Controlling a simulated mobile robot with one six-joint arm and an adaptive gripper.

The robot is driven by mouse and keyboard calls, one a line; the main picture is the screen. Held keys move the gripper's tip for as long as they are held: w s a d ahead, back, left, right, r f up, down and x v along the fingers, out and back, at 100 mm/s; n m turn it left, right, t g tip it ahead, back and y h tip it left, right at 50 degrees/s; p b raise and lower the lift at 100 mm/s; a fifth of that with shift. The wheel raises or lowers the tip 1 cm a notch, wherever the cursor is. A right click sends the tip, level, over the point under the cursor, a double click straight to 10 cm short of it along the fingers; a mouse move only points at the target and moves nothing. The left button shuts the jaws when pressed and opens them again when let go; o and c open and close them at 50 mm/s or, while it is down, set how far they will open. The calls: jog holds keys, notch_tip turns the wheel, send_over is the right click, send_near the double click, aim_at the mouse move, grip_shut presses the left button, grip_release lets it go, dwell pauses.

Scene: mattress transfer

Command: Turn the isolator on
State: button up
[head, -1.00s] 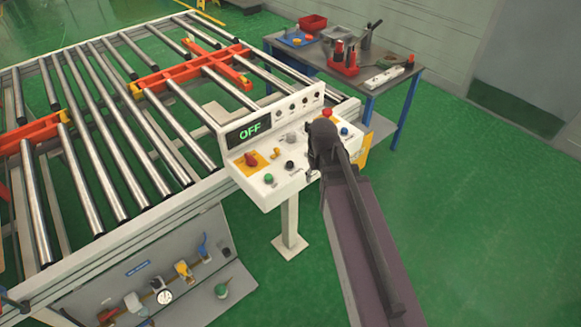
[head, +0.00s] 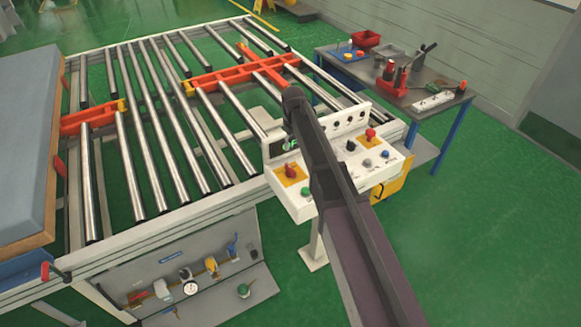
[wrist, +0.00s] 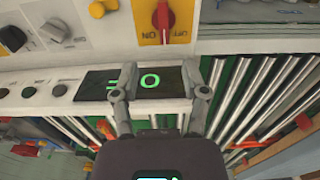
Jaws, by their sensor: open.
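The isolator is a red rotary knob on a yellow plate (head: 288,172) at the left of the white control panel (head: 300,208). In the wrist view the red knob (wrist: 163,18) is at the top, its handle roughly upright in the picture, with upside-down ON and OFF labels below it. My gripper (wrist: 156,82) is open and empty, its fingers apart in front of the black display (wrist: 100,84), short of the knob and not visibly touching it. The display shows green characters, partly hidden.
A red button (head: 371,133) on a yellow plate and several other knobs share the panel. The roller conveyor (head: 150,205) lies to the left, with a blue mattress (head: 25,140) at its far left. A tool table (head: 430,82) stands behind right.

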aim_at(290, 168)
jog(key=shift+w+a, duration=0.3)
jog(key=shift+a, duration=0.25)
jog(key=shift+f, duration=0.1)
notch_tip(290, 168, down, 14)
jog(key=b, duration=1.3)
jog(key=shift+r+b, duration=0.25)
jog(key=shift+b, duration=0.1)
grip_shut()
